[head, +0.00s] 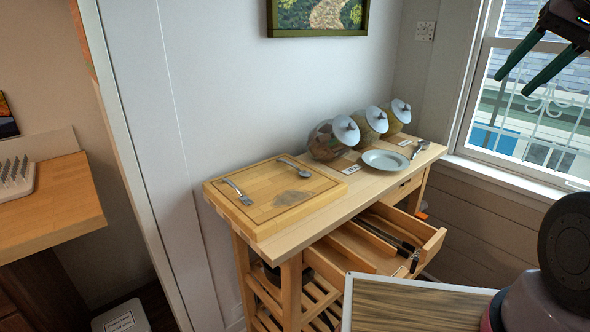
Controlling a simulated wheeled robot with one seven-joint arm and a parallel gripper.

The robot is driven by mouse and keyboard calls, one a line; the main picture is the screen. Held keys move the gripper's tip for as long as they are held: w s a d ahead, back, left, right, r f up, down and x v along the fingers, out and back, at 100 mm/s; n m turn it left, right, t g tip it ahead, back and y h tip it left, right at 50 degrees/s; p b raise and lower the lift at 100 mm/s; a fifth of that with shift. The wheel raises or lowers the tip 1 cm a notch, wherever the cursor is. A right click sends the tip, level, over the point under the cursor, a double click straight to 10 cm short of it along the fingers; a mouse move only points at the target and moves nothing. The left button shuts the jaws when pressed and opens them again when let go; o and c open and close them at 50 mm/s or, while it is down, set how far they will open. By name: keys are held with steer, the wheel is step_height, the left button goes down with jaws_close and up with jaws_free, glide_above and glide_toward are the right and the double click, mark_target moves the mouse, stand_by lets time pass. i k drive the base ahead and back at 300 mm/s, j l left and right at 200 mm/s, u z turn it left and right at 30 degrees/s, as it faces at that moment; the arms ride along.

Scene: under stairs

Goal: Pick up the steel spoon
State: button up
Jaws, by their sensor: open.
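A steel spoon (301,172) lies on the wooden cutting board (262,184) at the left end of the wooden cart. A second spoon-like steel utensil (421,147) lies at the cart's right end, right of a plate; I cannot tell from looks which is meant. A steel fork-like utensil (239,194) lies near the board's left side. My gripper (513,84) is at the upper right, in front of the window, with its two green fingers apart. It is open, empty and well away from the utensils.
Several lidded jars (373,120) stand along the wall, behind a pale plate (385,160). The cart's drawer (435,244) is pulled out with dark utensils inside. A framed picture (318,12) hangs above. A wooden counter (60,205) stands at the left.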

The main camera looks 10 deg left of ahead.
mark_target(304, 173)
steer(key=j+z, duration=0.1)
steer(key=j, duration=1.25)
